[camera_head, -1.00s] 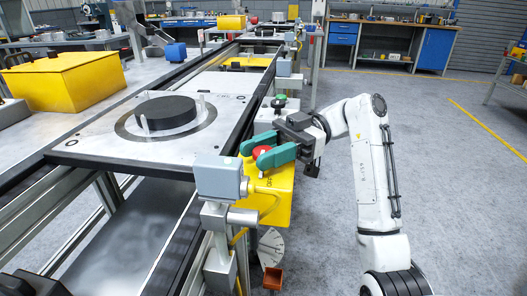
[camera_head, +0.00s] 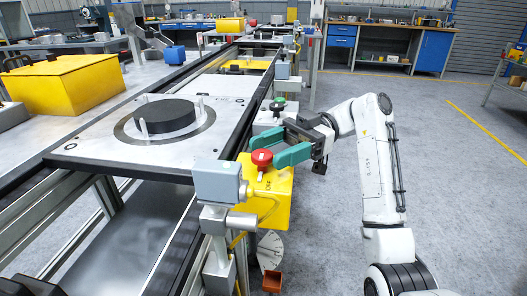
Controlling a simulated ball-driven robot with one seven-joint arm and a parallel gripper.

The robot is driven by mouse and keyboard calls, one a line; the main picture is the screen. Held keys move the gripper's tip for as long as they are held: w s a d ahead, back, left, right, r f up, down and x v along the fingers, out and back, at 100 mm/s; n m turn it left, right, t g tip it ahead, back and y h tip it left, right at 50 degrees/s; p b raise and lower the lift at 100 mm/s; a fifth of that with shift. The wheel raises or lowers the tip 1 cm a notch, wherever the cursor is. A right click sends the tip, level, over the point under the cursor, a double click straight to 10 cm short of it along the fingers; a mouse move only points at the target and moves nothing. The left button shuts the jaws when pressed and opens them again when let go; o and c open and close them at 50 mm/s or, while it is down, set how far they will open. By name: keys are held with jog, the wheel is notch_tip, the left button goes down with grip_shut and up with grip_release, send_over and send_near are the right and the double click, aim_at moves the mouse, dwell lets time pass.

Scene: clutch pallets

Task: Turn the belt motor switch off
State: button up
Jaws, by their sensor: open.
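A yellow switch box (camera_head: 278,205) stands beside the conveyor's right rail, with a red knob (camera_head: 262,157) on top. I take this for the belt motor switch. Lettering on the box's top is too small to read surely, and the knob's setting is unclear. My gripper (camera_head: 277,140) is open, its two teal fingers pointing left. It is just behind and to the right of the red knob. The near finger overlaps the knob's right side in the picture; I cannot tell whether they touch. Nothing shows between the fingers.
A grey sensor box (camera_head: 217,182) on a post is in front of the yellow box. A pallet (camera_head: 90,148) carries a dark disc (camera_head: 166,115). The floor to the right is clear.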

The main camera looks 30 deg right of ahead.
jog(key=w+d+b, duration=0.1)
jog(key=d, duration=0.6)
jog(key=shift+w+d, duration=0.15)
jog(key=shift+d, duration=0.25)
